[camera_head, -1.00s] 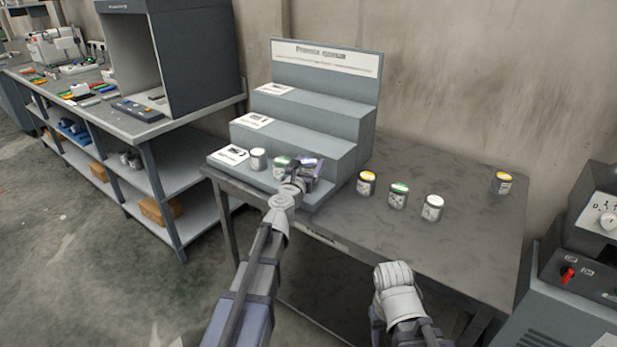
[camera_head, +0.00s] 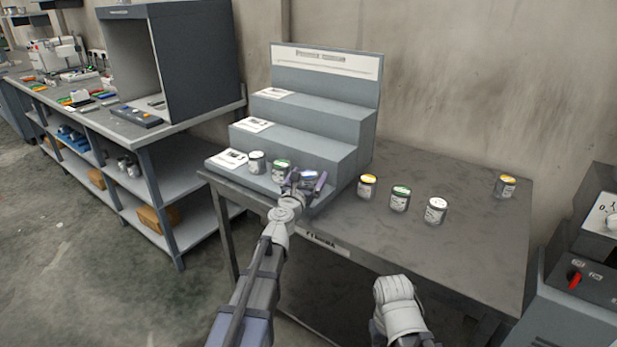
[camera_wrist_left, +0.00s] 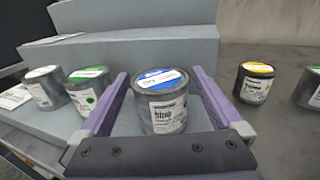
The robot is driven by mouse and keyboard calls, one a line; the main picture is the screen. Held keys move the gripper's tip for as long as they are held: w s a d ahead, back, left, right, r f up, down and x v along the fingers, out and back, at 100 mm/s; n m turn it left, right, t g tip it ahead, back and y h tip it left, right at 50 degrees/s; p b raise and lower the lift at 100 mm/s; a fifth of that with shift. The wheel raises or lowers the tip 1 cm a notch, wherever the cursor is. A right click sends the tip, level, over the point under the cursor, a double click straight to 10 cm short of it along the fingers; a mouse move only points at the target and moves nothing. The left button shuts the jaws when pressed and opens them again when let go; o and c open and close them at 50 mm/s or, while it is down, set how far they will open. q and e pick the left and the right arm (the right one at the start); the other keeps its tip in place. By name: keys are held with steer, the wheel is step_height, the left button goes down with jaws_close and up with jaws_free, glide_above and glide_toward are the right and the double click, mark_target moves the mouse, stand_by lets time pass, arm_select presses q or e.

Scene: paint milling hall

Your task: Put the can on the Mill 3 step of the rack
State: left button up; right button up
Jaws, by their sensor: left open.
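The can with the blue lid (camera_head: 310,175) stands upright on the lowest step of the grey rack (camera_head: 325,90), at that step's right end. It also shows in the left wrist view (camera_wrist_left: 163,100). My left gripper (camera_head: 307,181) is open, its purple fingers on either side of the can. A gap shows between the can and each finger in the wrist view. The rack has stacked steps with a white label card at the left of each; the print is too small to read. Part of my right arm shows at the bottom, but its gripper does not.
A white-lidded can (camera_head: 257,162) and a green-lidded can (camera_head: 281,171) stand left of the blue one on the same step. On the table (camera_head: 460,262) stand yellow (camera_head: 367,187), green (camera_head: 400,199) and white (camera_head: 436,210) cans, plus another yellow one (camera_head: 506,187). The upper steps are bare except for cards.

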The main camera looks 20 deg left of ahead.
arm_select(q)
steer(key=shift+r, duration=0.15)
steer(key=shift+s, duration=0.2)
steer(key=s, duration=1.1)
steer(key=shift+s+a, duration=0.2)
steer(key=shift+s, duration=0.1)
